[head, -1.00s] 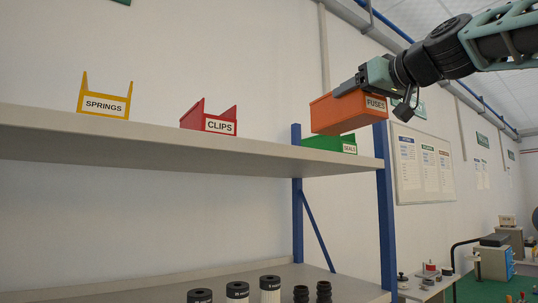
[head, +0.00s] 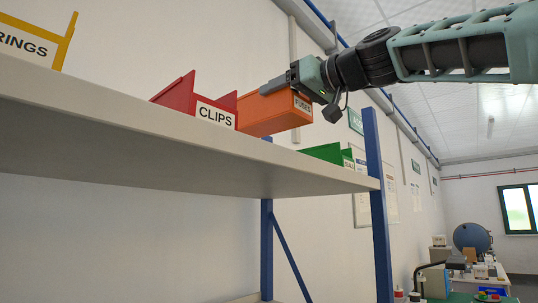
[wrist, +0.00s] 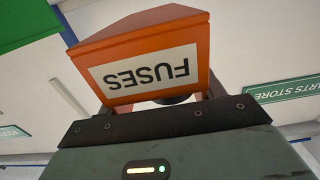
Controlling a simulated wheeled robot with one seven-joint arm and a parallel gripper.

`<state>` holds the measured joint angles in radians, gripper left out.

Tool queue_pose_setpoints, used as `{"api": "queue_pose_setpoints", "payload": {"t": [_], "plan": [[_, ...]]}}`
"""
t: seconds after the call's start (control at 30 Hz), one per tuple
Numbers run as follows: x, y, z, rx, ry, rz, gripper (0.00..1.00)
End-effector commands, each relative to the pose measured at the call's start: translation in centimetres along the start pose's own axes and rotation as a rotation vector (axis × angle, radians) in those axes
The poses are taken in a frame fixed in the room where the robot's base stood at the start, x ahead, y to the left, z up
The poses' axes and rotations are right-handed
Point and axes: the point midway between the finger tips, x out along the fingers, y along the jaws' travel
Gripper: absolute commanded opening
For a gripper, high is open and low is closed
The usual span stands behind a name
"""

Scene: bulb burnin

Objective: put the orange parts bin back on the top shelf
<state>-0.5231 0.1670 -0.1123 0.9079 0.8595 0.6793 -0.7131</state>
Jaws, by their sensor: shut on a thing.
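The orange parts bin (head: 275,113), labelled FUSES, is in my gripper (head: 274,86) at the level of the top shelf (head: 200,152). It shows between the red CLIPS bin and the green bin. My gripper is shut on the bin's upper part, and the arm reaches in from the upper right. The shelf edge sits just below the bin; I cannot tell whether its base touches the shelf. In the wrist view the orange bin (wrist: 190,24) fills the top middle, its FUSES label upside down, beyond my gripper (wrist: 155,105).
The red CLIPS bin (head: 180,93) stands close left of the orange bin. A green bin (head: 325,152) stands to its right, near the blue shelf post (head: 377,205). A yellow SPRINGS bin (head: 62,42) is at far left. A workbench lies in the right background.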

Motion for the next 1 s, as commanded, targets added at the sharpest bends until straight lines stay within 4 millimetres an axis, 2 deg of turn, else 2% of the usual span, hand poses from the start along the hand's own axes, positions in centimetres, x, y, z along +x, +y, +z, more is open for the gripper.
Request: {"api": "queue_pose_setpoints", "payload": {"t": [0.03,0.13,0.37,0.6,1.0], "plan": [[-0.1,0.0,1.3,0.003,-0.002,0.000,0.41],[-0.1,-0.1,2.8,0.003,-0.001,0.000,0.41],[0.0,-0.1,4.8,0.002,0.001,0.000,0.41],[0.0,-0.1,8.1,0.002,-0.001,0.000,0.41],[0.0,0.0,8.6,0.000,0.001,0.001,0.41]]}}
